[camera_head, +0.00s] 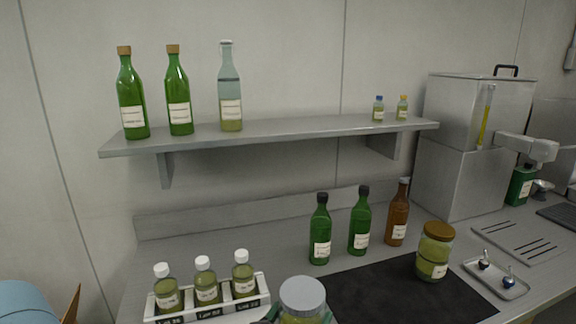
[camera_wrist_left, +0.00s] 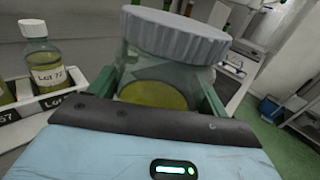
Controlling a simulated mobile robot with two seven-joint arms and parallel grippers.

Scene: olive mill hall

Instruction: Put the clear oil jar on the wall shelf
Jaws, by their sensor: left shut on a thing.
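A clear glass jar with a grey ribbed lid (camera_head: 303,293) and yellow-green oil is at the bottom middle of the head view. It fills the middle of the left wrist view (camera_wrist_left: 165,60). My left gripper (camera_wrist_left: 160,92) is shut on it, its green fingers on either side of the glass. The jar's lower part is hidden. The grey wall shelf (camera_head: 290,132) is farther back and higher. Two green bottles (camera_head: 130,98) (camera_head: 179,95) and a clear bottle (camera_head: 231,92) stand on its left part. Two small vials (camera_head: 378,110) (camera_head: 402,109) stand near its right end. My right gripper is not in view.
The shelf's middle is bare.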

